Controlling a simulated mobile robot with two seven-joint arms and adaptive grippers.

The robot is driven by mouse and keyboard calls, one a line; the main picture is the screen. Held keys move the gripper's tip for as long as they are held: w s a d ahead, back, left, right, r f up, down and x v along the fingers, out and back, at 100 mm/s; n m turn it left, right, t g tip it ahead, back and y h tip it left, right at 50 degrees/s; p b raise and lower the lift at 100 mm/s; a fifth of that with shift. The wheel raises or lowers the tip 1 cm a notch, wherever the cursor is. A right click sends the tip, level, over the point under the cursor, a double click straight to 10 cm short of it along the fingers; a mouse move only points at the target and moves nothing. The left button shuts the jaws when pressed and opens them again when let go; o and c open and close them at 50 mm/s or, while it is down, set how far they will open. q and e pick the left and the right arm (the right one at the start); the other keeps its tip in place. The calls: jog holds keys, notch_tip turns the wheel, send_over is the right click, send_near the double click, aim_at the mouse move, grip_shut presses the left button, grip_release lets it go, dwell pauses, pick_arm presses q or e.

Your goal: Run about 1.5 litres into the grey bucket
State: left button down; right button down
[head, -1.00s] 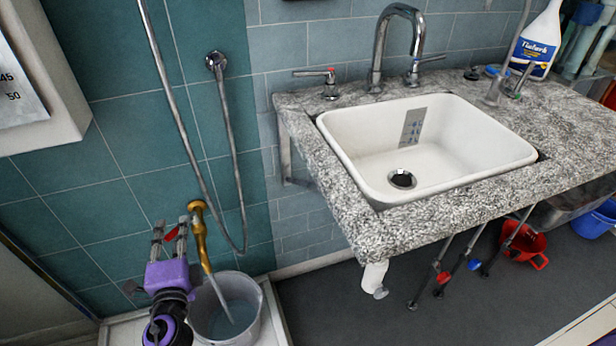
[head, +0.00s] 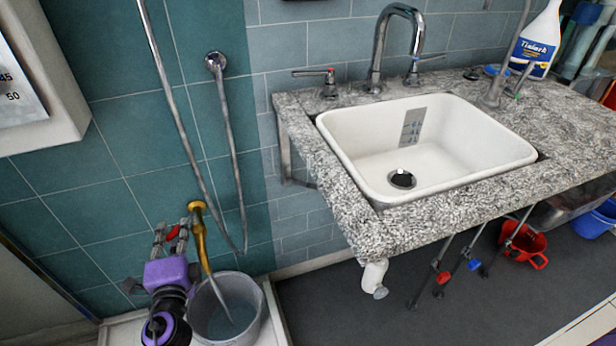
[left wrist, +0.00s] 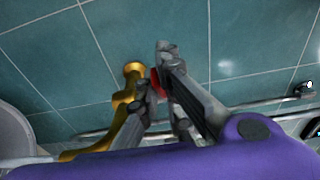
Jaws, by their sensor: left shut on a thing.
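The grey bucket (head: 256,293) stands upright below the brass tap (head: 200,236) and holds some water. A stream (head: 221,297) falls from the tap's spout into it. I cannot read a volume on the bucket. My left gripper (head: 171,236) is at the tap, shut on its red handle (head: 173,232). In the left wrist view the fingers (left wrist: 157,76) close around the red handle (left wrist: 155,83), beside the brass body (left wrist: 128,92); they hide most of the handle. Part of the bucket (left wrist: 14,130) shows at the left edge. My right gripper is not in view.
The bucket stands on a white tray (head: 276,322) against the teal wall. A shower hose (head: 185,140) hangs just behind the tap. A granite counter (head: 345,215) with a white sink (head: 350,150) juts out to the right. A red bucket (head: 527,250) lies beneath it.

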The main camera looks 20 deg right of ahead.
pick_arm(q)
jog(key=shift+w+a+m+g+h, duration=0.2)
jog(key=shift+w+a+m+h, duration=0.1)
jog(key=shift+m+h, duration=0.4)
jog(key=shift+w+a+m+g+h, duration=0.2)
jog(key=shift+m+h, duration=0.3)
jog(key=shift+h, duration=0.4)
jog(key=shift+w+a+f+m+g+h+b, duration=0.1)
jog(key=shift+w+m+g+h+b, duration=0.5)
jog(key=shift+m+g+h, duration=0.5)
jog(key=shift+w+d+r+m+g+h+b, duration=0.1)
jog(key=shift+w+m+g+h+b, duration=0.5)
jog(key=shift+h, duration=0.9)
jog(key=shift+w+a+f+m+g+h+b, duration=0.1)
jog(key=shift+w+m+g+h+b, duration=0.2)
jog(key=shift+m+g+h+b, duration=0.75)
jog(key=shift+h+p, duration=0.25)
jog(key=shift+p, duration=0.1)
jog(key=c, duration=1.9)
grip_release()
